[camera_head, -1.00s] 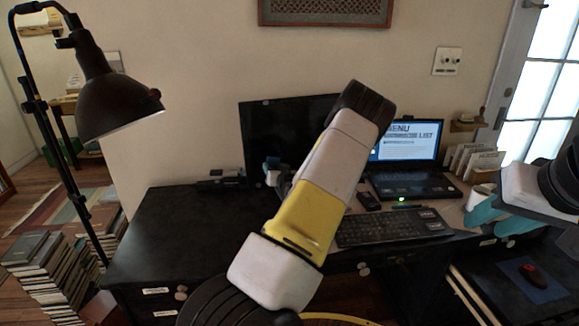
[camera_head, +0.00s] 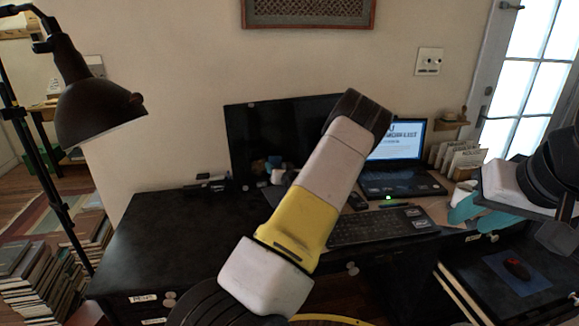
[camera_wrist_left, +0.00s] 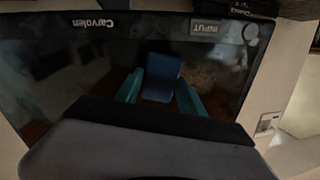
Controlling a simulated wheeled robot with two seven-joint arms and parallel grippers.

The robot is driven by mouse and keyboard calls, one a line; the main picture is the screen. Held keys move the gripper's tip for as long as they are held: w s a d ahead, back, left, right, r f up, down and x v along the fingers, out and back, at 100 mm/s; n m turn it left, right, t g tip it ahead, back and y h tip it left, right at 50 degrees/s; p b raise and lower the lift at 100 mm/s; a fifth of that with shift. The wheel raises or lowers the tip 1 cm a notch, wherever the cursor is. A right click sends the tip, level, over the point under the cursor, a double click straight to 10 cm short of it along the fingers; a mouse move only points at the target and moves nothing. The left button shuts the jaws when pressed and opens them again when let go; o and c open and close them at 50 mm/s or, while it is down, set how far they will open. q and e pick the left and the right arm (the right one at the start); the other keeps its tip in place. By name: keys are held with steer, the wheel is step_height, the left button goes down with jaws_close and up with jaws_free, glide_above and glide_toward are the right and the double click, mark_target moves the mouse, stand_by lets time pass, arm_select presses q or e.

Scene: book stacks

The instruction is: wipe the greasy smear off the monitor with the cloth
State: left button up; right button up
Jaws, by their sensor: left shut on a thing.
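The black monitor (camera_head: 243,135) stands at the back of the desk, partly behind my left arm. In the left wrist view its dark screen (camera_wrist_left: 60,60) fills most of the picture, upside down. My left gripper (camera_wrist_left: 159,97) has teal fingers shut on the blue cloth (camera_wrist_left: 161,77), which is in front of the screen; contact cannot be told. My right gripper (camera_head: 481,212) is open and empty at the desk's right.
A laptop (camera_head: 396,184) stands right of the monitor, with a keyboard (camera_head: 385,226) in front. A black lamp (camera_head: 92,108) and book stacks (camera_head: 35,275) are at left. A mouse (camera_head: 517,269) lies on a blue pad at right. The desk's left top (camera_head: 165,230) is mostly clear.

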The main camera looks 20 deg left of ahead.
mark_target(251, 168)
arm_select(q)
steer(key=shift+w+d, duration=0.55)
steer(key=shift+d, duration=0.05)
steer(key=shift+s+a+r, duration=0.1)
steer(key=shift+s+a, duration=1.75)
steer(key=shift+a, duration=0.15)
steer(key=shift+s+a, duration=1.8)
steer(key=shift+a, duration=0.2)
steer(key=shift+w+r, duration=0.15)
steer(key=shift+w+d, duration=1.15)
steer(key=shift+d, duration=0.05)
steer(key=shift+w+d, duration=2.45)
steer(key=shift+d, duration=0.25)
steer(key=shift+s+a, duration=1.8)
steer(key=shift+a, duration=0.2)
steer(key=shift+s+a, duration=1.8)
steer(key=shift+a, duration=0.15)
steer(key=f+v, duration=0.1)
steer(key=v, duration=0.5)
steer(key=shift+r, duration=0.4)
